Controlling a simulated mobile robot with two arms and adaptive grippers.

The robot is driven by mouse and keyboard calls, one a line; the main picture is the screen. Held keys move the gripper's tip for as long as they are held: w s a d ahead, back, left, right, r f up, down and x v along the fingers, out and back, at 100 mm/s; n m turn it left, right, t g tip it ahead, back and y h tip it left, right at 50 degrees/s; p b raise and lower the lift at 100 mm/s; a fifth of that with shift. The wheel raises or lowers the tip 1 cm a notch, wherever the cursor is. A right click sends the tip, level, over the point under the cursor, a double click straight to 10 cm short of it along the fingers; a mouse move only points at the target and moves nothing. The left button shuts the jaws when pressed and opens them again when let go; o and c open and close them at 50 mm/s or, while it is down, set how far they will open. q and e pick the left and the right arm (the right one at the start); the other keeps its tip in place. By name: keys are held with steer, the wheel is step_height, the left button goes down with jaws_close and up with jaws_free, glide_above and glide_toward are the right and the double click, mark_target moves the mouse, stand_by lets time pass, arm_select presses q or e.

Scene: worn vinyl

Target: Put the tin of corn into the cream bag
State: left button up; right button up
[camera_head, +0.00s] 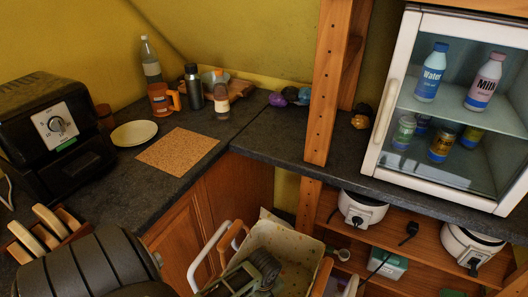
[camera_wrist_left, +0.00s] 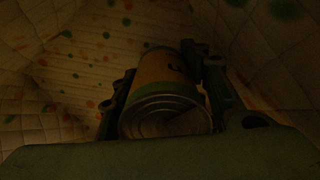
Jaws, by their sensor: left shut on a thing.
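The cream bag (camera_head: 290,241) stands open at the bottom middle of the head view, with coloured specks on its cloth. My left gripper (camera_head: 262,278) reaches down into its mouth. In the left wrist view, the tin of corn (camera_wrist_left: 168,82) sits between the two fingers of my left gripper (camera_wrist_left: 165,95), which are shut on it. The tin has a yellow and green label and a ridged metal end facing the camera. The quilted, spotted lining of the bag (camera_wrist_left: 90,75) surrounds it. The tin is hidden in the head view. My right gripper is not in view.
The dark counter (camera_head: 215,150) holds a toaster oven (camera_head: 50,125), a plate (camera_head: 134,133), a cork mat (camera_head: 178,151), an orange mug (camera_head: 160,99) and bottles. A glass-fronted fridge (camera_head: 455,100) stands right. A wooden post (camera_head: 328,80) rises behind the bag. Shelves with white appliances (camera_head: 362,207) are right.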

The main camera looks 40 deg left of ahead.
arm_select(q)
steer(key=shift+f, duration=1.8)
steer(key=shift+f+b, duration=0.2)
steer(key=shift+b, duration=0.1)
steer(key=o, duration=1.4)
steer(key=shift+r, duration=0.1)
step_height(320, 180, up, 12)
steer(key=shift+r+p, duration=0.15)
steer(key=shift+p, duration=0.8)
